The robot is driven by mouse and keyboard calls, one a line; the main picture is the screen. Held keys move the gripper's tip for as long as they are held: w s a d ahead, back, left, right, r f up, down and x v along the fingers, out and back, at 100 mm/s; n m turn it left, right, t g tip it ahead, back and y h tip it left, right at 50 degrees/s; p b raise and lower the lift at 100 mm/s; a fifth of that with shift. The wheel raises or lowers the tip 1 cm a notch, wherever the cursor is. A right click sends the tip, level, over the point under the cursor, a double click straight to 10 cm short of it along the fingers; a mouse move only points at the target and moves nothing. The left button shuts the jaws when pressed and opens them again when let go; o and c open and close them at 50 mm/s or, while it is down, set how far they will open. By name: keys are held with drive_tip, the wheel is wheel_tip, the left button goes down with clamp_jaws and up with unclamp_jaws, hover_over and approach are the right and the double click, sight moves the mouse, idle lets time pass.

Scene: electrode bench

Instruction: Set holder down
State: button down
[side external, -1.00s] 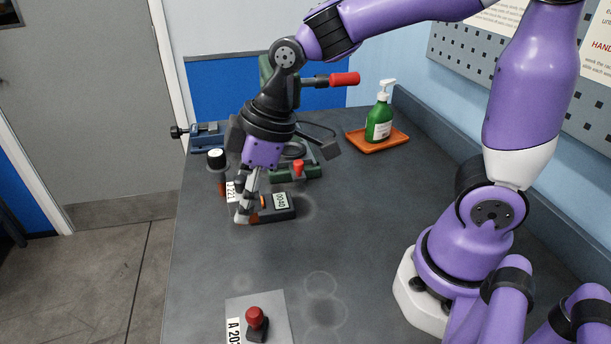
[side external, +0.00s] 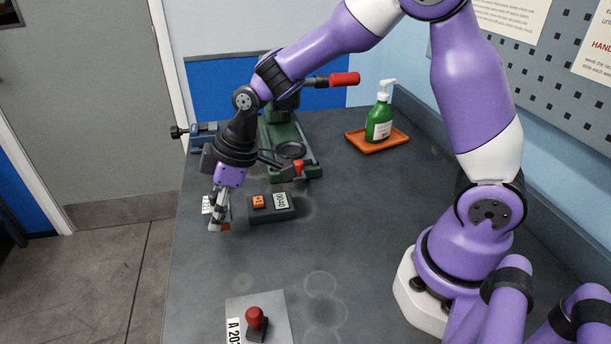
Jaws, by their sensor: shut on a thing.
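My gripper (side external: 218,226) is at the left part of the bench, fingers pointing down, shut on a small holder (side external: 226,227). A white number label (side external: 207,204) shows just behind the fingers, partly covered. A dark block (side external: 275,215) with an orange square on top and a white number label lies to the right of the gripper, apart from it.
A green press-like stand (side external: 310,172) with a red-handled lever is behind the block. A grey plate (side external: 279,303) with a red knob is at the front. A green pump bottle (side external: 379,122) stands on an orange tray (side external: 361,148). The middle of the bench (side external: 360,230) is clear.

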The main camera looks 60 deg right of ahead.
drive_tip(key=shift+f, duration=2)
drive_tip(key=shift+f, duration=0.1)
drive_tip(key=shift+c, duration=1.5)
unclamp_jaws()
drive_tip(key=shift+d+r, duration=0.1)
drive_tip(key=shift+r, duration=0.2)
drive_tip(key=s+v, duration=0.1)
drive_tip(key=v, duration=1.2)
drive_tip(key=s+d+r+m+t+h, duration=0.2)
drive_tip(key=s+d+m, duration=0.3)
drive_tip(key=s+m, duration=0.4)
drive_tip(key=shift+s+d+r+h, duration=0.35)
drive_tip(key=shift+s+r+h, duration=0.2)
drive_tip(key=shift+s, duration=0.65)
